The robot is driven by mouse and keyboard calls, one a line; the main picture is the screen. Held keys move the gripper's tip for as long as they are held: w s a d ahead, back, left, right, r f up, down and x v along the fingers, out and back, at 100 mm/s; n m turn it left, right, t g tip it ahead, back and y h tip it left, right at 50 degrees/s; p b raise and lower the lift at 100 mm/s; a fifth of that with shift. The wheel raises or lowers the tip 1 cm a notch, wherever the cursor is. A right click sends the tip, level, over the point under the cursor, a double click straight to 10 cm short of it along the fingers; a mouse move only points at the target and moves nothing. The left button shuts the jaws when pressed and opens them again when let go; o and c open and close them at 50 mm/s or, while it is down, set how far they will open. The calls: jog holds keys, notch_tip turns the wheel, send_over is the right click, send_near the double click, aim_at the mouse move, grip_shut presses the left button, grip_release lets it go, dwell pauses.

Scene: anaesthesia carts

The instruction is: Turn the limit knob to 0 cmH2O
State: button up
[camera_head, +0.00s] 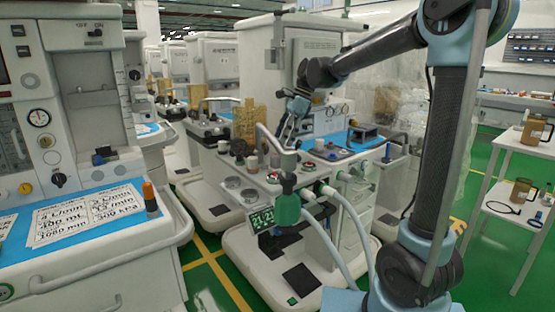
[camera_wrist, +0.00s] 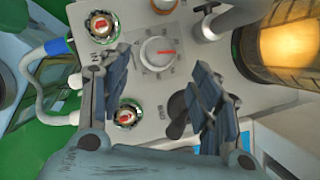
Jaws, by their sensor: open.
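A round pale grey knob (camera_wrist: 158,52) with a red pointer sits on a square marked dial plate on the grey machine top (camera_wrist: 150,90) in the wrist view. The red pointer points to the right in that view. The scale figures are too small to read. My gripper (camera_wrist: 160,64) is open above the knob, with one dark finger to its left and one to its right. I see no contact with the knob. In the head view my gripper (camera_head: 290,128) is over the middle cart; I cannot make out the knob there.
Two round ports with red centres (camera_wrist: 101,26) lie left of the knob, with pale hoses nearby. A dark lever (camera_wrist: 180,104) lies below it. An amber canister (camera_wrist: 290,45) stands at the right.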

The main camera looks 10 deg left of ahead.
aim_at(277, 155)
jog(key=x, duration=0.9)
jog(key=c, duration=1.1)
jog(key=shift+o, duration=0.2)
jog(key=shift+d, duration=0.15)
